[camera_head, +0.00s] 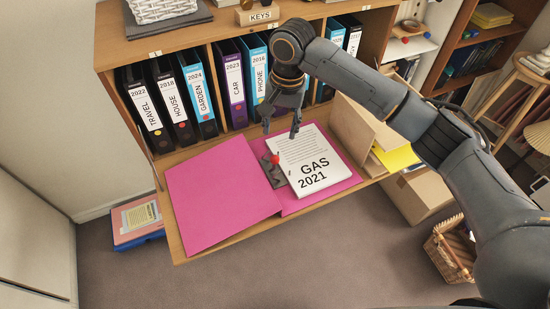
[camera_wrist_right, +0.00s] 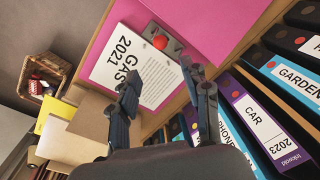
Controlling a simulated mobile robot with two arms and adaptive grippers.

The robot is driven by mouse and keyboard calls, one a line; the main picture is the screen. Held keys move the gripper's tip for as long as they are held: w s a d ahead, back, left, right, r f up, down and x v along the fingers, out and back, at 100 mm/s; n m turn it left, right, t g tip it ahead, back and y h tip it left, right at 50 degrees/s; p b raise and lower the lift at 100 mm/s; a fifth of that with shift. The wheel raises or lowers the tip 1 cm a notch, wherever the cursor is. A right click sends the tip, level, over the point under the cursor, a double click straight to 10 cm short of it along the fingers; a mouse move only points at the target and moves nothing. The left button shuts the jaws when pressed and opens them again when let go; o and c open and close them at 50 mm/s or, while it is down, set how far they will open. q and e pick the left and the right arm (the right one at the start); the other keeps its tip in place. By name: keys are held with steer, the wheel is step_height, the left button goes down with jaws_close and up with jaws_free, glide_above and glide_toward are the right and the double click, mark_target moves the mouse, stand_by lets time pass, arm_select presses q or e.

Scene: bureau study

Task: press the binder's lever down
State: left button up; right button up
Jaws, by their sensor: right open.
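A pink binder (camera_head: 215,200) lies open on the fold-down desk. White sheets marked GAS 2021 (camera_head: 312,170) lie on its right cover. The grey metal mechanism with a red-tipped lever (camera_head: 275,159) sits along the left edge of the sheets. In the right wrist view the red tip (camera_wrist_right: 160,42) shows beyond my fingers. My right gripper (camera_head: 282,133) hangs above the far end of the sheets and mechanism, fingers apart and empty. It also shows in the right wrist view (camera_wrist_right: 165,92). It looks apart from the lever. My left gripper is out of view.
A row of upright binders (camera_head: 182,98) stands behind the desk surface. A brown file box with yellow paper (camera_head: 398,157) stands at the desk's right. A cardboard box (camera_head: 420,192) and a wicker basket (camera_head: 447,255) are on the floor at right.

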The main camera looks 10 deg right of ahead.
mark_target(275, 156)
steer(key=f, duration=0.4)
steer(key=f+p, duration=0.1)
steer(key=f, duration=0.4)
steer(key=a+f+p, duration=0.1)
steer(key=f, duration=0.3)
steer(key=shift+w+a+f, duration=0.1)
steer(key=shift+w+f, duration=0.1)
steer(key=shift+f, duration=0.1)
jaws_close()
